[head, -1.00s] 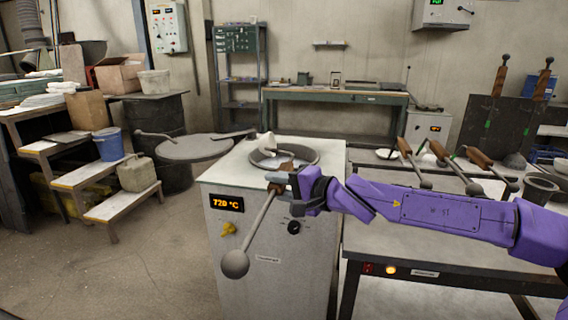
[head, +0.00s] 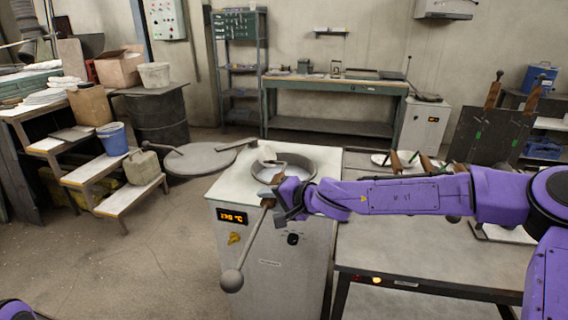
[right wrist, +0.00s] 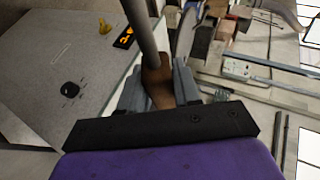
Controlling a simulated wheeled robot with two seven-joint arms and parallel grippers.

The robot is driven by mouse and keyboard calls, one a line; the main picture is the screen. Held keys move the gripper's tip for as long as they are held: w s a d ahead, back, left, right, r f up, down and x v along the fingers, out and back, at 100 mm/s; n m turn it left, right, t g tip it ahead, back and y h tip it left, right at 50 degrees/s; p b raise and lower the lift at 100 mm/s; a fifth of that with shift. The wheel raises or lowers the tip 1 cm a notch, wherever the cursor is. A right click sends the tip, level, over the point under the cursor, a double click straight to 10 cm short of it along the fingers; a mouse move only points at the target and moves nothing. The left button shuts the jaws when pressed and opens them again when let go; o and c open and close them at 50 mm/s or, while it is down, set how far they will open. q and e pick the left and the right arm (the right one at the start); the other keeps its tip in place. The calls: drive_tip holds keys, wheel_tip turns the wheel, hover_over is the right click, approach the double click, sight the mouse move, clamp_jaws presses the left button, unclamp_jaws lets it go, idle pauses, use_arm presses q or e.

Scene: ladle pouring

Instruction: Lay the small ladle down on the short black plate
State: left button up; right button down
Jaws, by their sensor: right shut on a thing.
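My right gripper (head: 279,200) is shut on the brown grip of a ladle, in front of the furnace top. In the right wrist view the brown grip (right wrist: 158,80) sits between both fingers. A dark upright panel (head: 490,137) stands at the right with ladles against it. I cannot tell which surface is the short black plate. My left gripper is out of view.
The white furnace (head: 230,188) has a round opening (head: 312,170) and a lit display. A grey table (head: 430,255) lies right of it, with other ladles (head: 428,163) partly hidden by my right arm. A round grey lid (head: 200,158) is behind left. Floor at left front is clear.

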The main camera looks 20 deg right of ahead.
wheel_tip(320, 180, up, 4)
drive_tip(key=shift+s+f+p, duration=0.1)
drive_tip(key=shift+p, duration=1.15)
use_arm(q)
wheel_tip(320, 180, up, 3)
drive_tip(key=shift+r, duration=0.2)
use_arm(e)
drive_tip(key=shift+f, duration=0.1)
